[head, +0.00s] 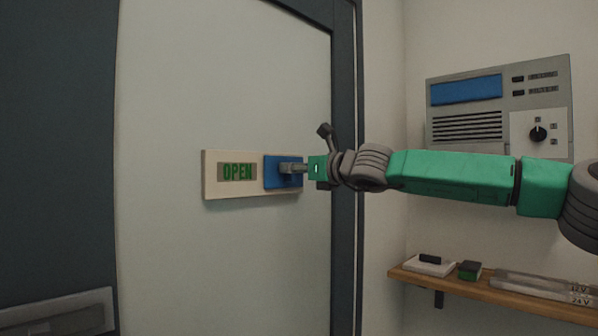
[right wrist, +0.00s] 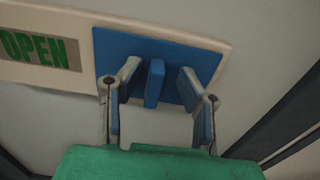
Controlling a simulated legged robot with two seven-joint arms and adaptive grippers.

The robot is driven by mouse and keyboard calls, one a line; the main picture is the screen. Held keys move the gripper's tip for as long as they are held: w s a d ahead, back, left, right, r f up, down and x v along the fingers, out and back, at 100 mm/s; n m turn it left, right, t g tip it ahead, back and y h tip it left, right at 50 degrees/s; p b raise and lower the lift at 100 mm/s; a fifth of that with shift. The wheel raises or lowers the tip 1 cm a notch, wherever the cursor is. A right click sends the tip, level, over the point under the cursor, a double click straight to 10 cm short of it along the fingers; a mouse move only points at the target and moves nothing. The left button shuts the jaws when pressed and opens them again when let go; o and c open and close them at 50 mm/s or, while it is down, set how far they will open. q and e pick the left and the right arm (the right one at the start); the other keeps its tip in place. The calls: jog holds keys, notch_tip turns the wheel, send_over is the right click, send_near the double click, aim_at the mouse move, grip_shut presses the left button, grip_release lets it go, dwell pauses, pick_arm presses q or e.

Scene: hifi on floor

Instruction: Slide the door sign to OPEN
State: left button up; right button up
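The door sign is a cream plate (head: 209,178) on the pale door. Its left window shows the green word OPEN (head: 237,172), also readable in the right wrist view (right wrist: 36,48). The blue slider (head: 271,173) covers the right part of the plate and has an upright blue tab (right wrist: 154,84). My right gripper (head: 290,168) is at the slider. In the right wrist view its two fingers (right wrist: 158,78) are spread on either side of the tab, with a visible gap on each side. My left gripper is in neither view.
A dark door frame (head: 344,260) stands right of the sign, behind my right arm. A grey intercom panel (head: 468,120) with a knob hangs on the right wall. Below it a wooden shelf (head: 480,290) holds small items. A grey handle plate (head: 60,312) is at lower left.

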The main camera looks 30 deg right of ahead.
jog(key=v, duration=1.1)
jog(key=shift+s+d, duration=0.15)
jog(key=shift+s, duration=0.25)
jog(key=shift+d, duration=0.2)
